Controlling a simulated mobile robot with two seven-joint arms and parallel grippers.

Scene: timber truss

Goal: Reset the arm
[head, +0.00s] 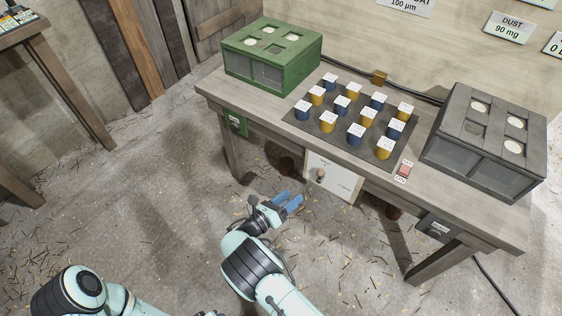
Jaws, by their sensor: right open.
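My right gripper (289,202) has blue fingers, which stand apart with nothing between them. It is over the floor in front of the wooden table (228,112), apart from the table and its front panel. My right arm (250,268) reaches up from the bottom middle of the head view. Part of my left arm (80,290) shows at the bottom left. My left gripper is outside the picture.
Littered open floor (160,190) lies left.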

